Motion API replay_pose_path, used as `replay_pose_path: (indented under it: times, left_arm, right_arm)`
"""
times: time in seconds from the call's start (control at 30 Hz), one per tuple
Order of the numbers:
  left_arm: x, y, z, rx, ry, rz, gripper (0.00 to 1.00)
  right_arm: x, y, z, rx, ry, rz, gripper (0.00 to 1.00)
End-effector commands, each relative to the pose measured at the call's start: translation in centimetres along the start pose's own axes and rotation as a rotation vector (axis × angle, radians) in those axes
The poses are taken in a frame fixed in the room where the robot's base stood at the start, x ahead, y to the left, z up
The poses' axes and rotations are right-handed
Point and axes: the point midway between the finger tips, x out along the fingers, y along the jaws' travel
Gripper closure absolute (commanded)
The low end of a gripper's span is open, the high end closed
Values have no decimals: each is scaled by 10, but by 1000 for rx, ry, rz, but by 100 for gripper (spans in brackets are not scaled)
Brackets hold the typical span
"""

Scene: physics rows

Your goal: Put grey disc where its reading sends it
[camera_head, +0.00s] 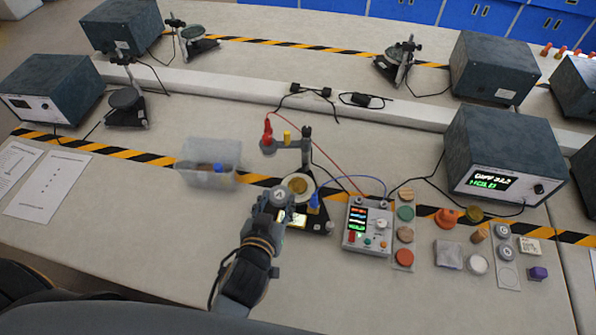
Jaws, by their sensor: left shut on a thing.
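My left gripper (281,198) reaches up from the bottom middle of the head view and is shut on a small grey disc (280,192). It is close in front of the round brass-coloured plate (299,183) of the test stand; I cannot tell whether the disc touches the plate. A control box (368,227) with a lit panel stands to the right. The big meter (506,157) behind it shows a lit DIFF number, hard to read exactly, and HOLD. More grey discs (504,254) lie on a pale strip at the right. My right gripper is not in view.
A clear bin (209,163) with small things in it stands left of the stand. A strip with coloured discs (404,231) lies beside the control box. An orange piece (446,217) and a purple piece (538,273) are further right. Wires cross behind; the left front table is mostly clear.

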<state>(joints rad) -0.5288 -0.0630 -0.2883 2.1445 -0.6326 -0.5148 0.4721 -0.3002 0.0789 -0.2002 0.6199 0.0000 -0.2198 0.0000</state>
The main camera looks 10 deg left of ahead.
Motion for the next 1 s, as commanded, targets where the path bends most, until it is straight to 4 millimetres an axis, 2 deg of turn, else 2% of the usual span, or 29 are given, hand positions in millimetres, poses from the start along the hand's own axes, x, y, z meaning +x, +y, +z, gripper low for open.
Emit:
replay_pose_path:
  times: [0.03,0.1,0.43,0.53,0.67,0.93,1.0]
  left_arm:
    - [-6,5,-1,0,-5,6,81]
    - [-8,9,2,4,-4,11,81]
    - [-8,11,6,6,-2,16,81]
    - [-2,11,6,7,1,16,81]
    - [23,12,8,10,5,16,81]
    - [98,13,12,10,4,14,81]
    - [114,14,26,9,1,15,81]
  right_arm:
    - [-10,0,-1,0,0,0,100]
    - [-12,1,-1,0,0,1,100]
    - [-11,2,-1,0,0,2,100]
    - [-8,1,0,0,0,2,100]
    - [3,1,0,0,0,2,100]
    - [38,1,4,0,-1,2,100]
    - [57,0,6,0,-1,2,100]
